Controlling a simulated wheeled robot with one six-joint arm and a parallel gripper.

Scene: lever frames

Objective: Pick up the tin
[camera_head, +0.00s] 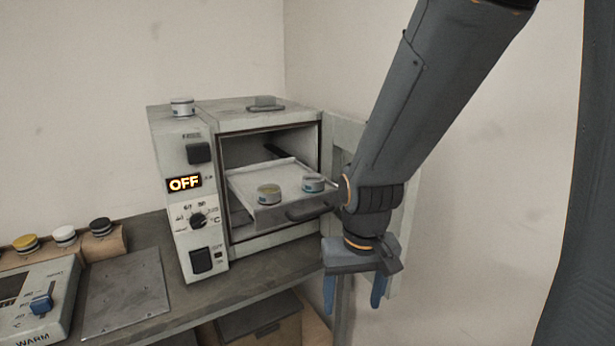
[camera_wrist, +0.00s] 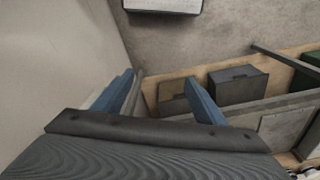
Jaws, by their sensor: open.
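Which tin is meant cannot be told. My gripper (camera_head: 353,292) is open and empty, pointing down to the right of the tray and apart from every tin. Its blue fingers show spread in the wrist view (camera_wrist: 158,92), with no tin between them.
The oven (camera_head: 205,215) has its door (camera_head: 342,130) open at the right, partly behind my arm. Its display reads OFF. Boxes (camera_wrist: 238,86) sit below.

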